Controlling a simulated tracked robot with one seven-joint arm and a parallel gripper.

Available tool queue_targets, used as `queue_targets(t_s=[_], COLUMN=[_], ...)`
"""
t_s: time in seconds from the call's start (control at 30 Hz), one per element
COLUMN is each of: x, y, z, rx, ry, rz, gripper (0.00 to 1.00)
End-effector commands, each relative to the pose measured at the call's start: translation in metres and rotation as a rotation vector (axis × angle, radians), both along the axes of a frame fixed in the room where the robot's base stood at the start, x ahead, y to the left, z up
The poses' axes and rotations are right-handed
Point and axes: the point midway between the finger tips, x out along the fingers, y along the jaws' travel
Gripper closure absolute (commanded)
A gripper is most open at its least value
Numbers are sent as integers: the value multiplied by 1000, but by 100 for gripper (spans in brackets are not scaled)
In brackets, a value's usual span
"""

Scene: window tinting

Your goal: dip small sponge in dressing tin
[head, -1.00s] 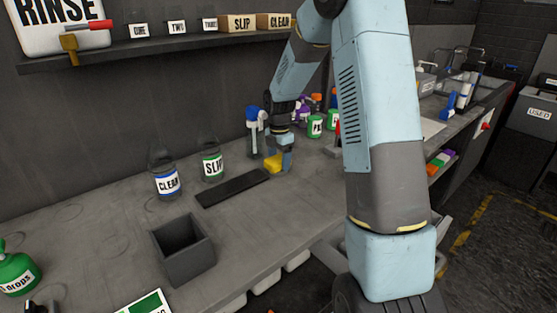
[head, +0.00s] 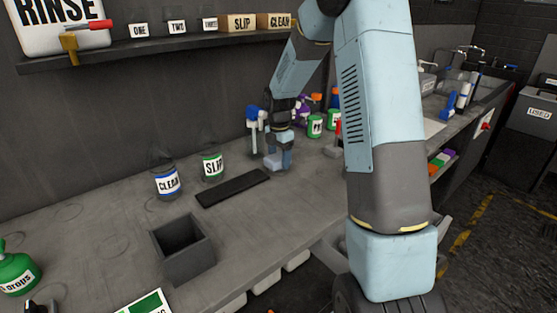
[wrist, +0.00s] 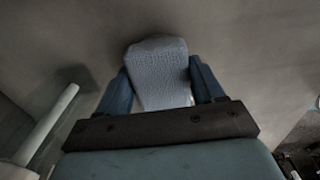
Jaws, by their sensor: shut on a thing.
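My gripper (head: 279,160) is low over the back of the bench, just right of the dark mat. It is shut on a pale blue-grey block (head: 272,161), which I take to be the small sponge. In the wrist view the block (wrist: 158,72) is textured and sits between the two blue fingers (wrist: 160,90). The block is at or just above the bench top; I cannot tell if they touch. No tin labelled as dressing can be read. Green-labelled tins (head: 315,126) stand behind and right of my gripper, partly hidden by my arm.
A blue-topped spray bottle (head: 254,128) is close behind my gripper. An open grey bin (head: 182,251) is at the front.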

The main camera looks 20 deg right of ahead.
Motion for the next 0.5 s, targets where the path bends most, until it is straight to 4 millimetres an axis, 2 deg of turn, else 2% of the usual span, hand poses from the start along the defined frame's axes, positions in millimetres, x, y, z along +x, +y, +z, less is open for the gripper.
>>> queue_targets(t_s=[0.5], x=[1], y=[0], z=[35], rx=[0], ry=[-3], rz=[0], gripper=[57])
